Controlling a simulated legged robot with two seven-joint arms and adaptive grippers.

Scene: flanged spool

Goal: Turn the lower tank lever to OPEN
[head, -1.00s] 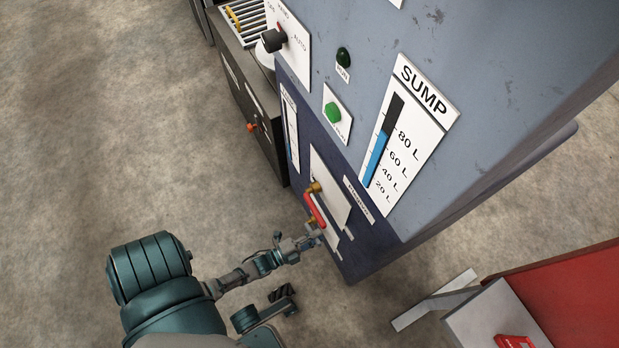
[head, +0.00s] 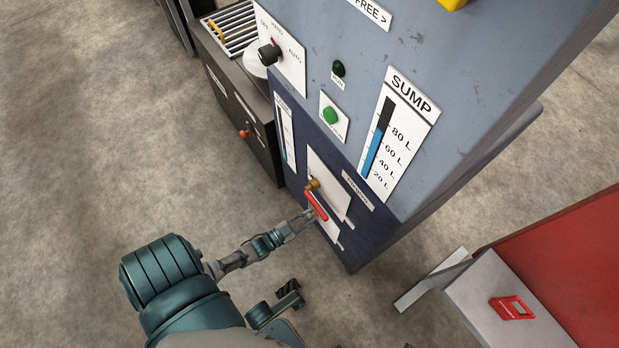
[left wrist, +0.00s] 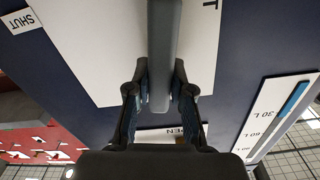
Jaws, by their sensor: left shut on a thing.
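A red lever (head: 316,206) with a brass pivot (head: 313,184) at its upper end sits on a white plate low on the dark blue cabinet panel in the head view. It slants down to the right. My left gripper (head: 308,218) is at its lower part. In the left wrist view, my left gripper's fingers (left wrist: 160,95) are shut on a bar (left wrist: 164,45), the lever, which looks grey there. A SHUT label (left wrist: 17,20) shows at the upper left. An OPEN label (left wrist: 190,132) is partly hidden behind a finger.
The cabinet has a SUMP gauge (head: 400,135), a green button (head: 330,115) and a black selector knob (head: 269,53). A dark low unit (head: 240,110) stands to its left. A red and grey structure (head: 560,270) is at lower right. The floor at left is clear.

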